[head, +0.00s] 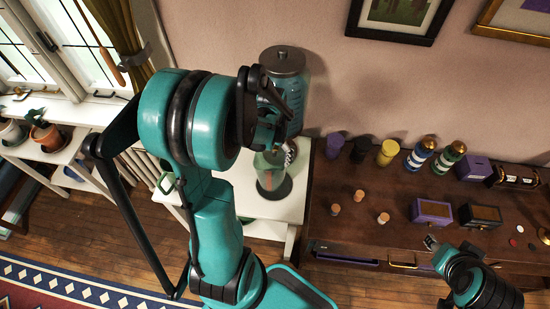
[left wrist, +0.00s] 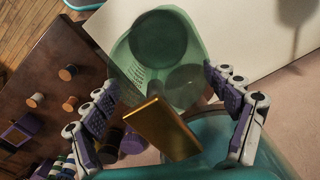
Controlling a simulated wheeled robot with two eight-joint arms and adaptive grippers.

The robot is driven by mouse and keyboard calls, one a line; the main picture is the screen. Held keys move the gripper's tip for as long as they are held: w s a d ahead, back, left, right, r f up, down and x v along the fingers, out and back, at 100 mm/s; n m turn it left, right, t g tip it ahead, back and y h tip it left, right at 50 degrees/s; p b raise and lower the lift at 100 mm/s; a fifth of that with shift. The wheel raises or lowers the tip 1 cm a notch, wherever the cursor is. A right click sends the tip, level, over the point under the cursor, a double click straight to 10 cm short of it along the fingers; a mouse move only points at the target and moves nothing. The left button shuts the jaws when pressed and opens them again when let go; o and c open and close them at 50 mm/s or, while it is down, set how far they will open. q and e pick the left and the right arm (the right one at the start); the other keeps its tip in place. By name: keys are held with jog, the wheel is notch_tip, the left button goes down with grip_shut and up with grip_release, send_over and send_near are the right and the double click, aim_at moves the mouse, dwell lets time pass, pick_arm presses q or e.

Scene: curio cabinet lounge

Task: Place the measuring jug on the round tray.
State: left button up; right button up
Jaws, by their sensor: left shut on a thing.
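The measuring jug (head: 270,160) is translucent green and shows below my left gripper (head: 268,125), over the white table. In the left wrist view I look down into the jug (left wrist: 185,65), with scale marks on its wall. The fingers of my left gripper (left wrist: 165,85) lie on both sides of the jug, shut on it. A gold bar (left wrist: 160,130) shows between the fingers; I cannot tell whether it is part of the jug. A dark round shape (head: 275,188) shows at the jug's lower end; I cannot tell whether it is the round tray. My right gripper (head: 435,268) is over the brown cabinet's front.
A tall bluish glass jar (head: 287,80) with a metal lid stands behind my left gripper. The brown cabinet (head: 340,240) on the right holds corks, cups, striped bottles and small boxes, including a purple-framed box (head: 432,211). Potted plants (head: 47,136) stand at the left.

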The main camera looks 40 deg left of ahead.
aim_at(275, 159)
pick_arm(q)
jog(key=shift+w+d+f+b, duration=0.1)
jog(key=shift+w+f+b, duration=0.2)
jog(key=shift+f, duration=0.6)
jog(key=shift+w+d+f+b, duration=0.15)
jog(key=shift+w+f, duration=0.1)
jog(key=shift+f, duration=0.7)
jog(key=o, duration=1.7)
